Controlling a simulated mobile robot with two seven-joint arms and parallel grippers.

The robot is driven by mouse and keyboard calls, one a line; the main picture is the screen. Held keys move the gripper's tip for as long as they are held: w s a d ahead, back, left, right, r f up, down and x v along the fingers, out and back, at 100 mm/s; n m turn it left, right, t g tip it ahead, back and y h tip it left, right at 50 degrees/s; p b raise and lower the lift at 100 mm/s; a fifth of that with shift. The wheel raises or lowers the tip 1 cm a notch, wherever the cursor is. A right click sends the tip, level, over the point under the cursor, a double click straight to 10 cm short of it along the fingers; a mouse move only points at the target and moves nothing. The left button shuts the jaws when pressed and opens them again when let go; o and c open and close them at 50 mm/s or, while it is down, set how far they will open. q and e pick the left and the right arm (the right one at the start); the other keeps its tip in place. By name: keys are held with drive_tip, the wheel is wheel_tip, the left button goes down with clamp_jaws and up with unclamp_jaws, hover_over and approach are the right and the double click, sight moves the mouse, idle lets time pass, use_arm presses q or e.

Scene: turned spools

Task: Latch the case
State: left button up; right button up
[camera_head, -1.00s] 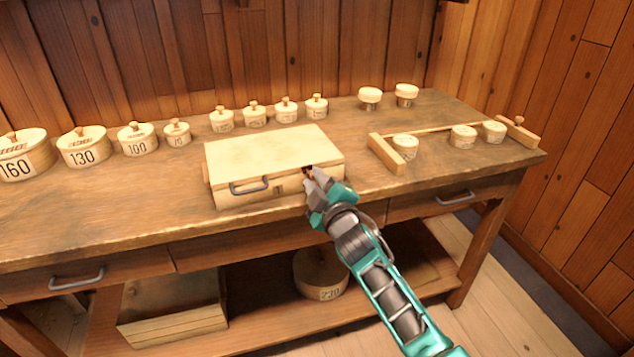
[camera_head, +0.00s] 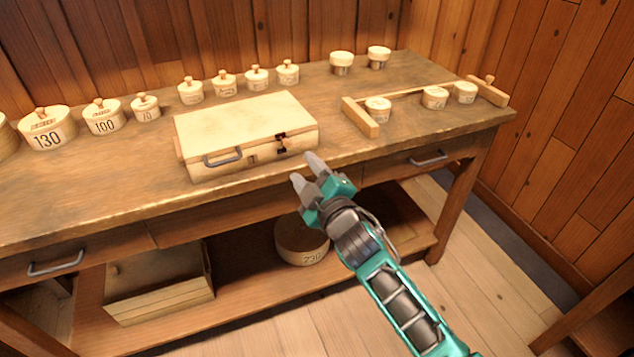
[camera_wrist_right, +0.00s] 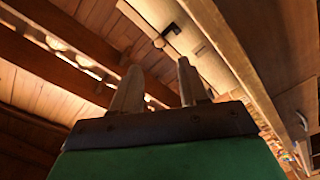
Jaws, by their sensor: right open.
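The case (camera_head: 240,122) is a pale wooden box on the workbench with its lid down. A grey handle (camera_head: 223,159) is on its front. A dark latch (camera_head: 281,144) is on the front right, across the lid seam; I cannot tell if it is fastened. My right gripper (camera_head: 305,169) is open and empty in front of the bench edge, a little right of the latch and apart from it. The case front also shows in the right wrist view (camera_wrist_right: 182,38), beyond the open fingers. My left gripper is not in view.
Several lidded round boxes (camera_head: 101,116) line the back of the workbench (camera_head: 400,150). A wooden rack (camera_head: 361,117) with spools stands to the right of the case. A crate (camera_head: 160,285) and a round box (camera_head: 301,240) sit on the lower shelf.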

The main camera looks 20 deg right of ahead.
drive_tip(key=shift+s+d, duration=0.15)
drive_tip(key=shift+s, duration=1)
drive_tip(key=shift+s+d, duration=0.1)
drive_tip(key=shift+s, duration=1.05)
drive_tip(key=s+f+m+g, duration=0.7)
drive_tip(key=s+f+m, duration=0.2)
drive_tip(key=s+f, duration=0.9)
drive_tip(key=shift+s+m, duration=0.3)
drive_tip(key=shift+s, duration=0.2)
drive_tip(key=shift+d, duration=0.1)
